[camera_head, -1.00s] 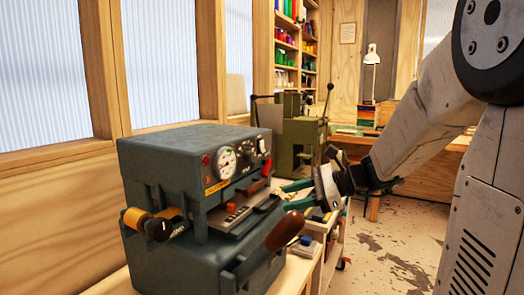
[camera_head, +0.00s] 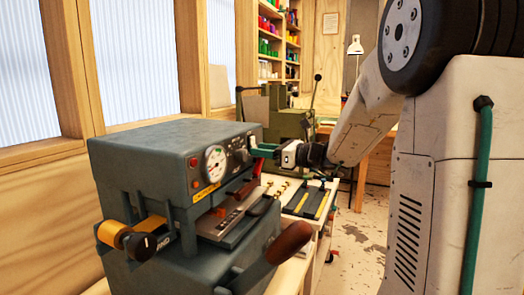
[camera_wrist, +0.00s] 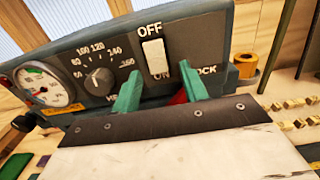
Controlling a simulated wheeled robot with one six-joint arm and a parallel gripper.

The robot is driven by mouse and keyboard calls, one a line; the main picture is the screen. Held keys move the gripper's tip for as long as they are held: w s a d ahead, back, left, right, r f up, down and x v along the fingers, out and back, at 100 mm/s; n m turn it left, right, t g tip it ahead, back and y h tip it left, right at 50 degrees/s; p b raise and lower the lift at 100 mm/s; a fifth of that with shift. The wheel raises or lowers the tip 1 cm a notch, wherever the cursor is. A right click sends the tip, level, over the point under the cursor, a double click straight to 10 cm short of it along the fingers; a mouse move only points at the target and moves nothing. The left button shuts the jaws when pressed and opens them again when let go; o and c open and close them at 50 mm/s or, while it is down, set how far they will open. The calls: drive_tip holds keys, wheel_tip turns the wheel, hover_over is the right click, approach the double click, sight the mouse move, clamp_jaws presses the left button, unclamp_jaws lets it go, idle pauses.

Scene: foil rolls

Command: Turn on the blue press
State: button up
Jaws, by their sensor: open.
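The blue press (camera_head: 165,155), a blue-grey metal machine, stands at the left in the head view. In the wrist view its front panel carries a white rocker switch (camera_wrist: 154,55), with OFF printed above and ON below. The switch sits just ahead of my fingers. My gripper (camera_head: 265,150) is at the right end of that panel. In the wrist view its two green fingers (camera_wrist: 161,88) are apart with nothing held between them, pointing at the panel just below the switch. I cannot tell whether they touch it. My fingers partly cover the lettering by ON.
A pressure gauge (camera_wrist: 42,85) and a temperature dial (camera_wrist: 100,78) sit left of the switch. The press has a brown-knobbed lever (camera_head: 290,242) in front and a gold foil roll (camera_head: 118,232) at left. A green press (camera_head: 285,122) stands behind; a tool cart (camera_head: 318,200) is at right.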

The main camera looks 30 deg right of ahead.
drive_tip(key=shift+w+a, duration=0.15)
clamp_jaws()
drive_tip(key=shift+f+t+y, duration=0.2)
drive_tip(key=shift+t+y, duration=0.4)
unclamp_jaws()
drive_tip(key=v, duration=0.7)
drive_tip(key=shift+s, duration=0.35)
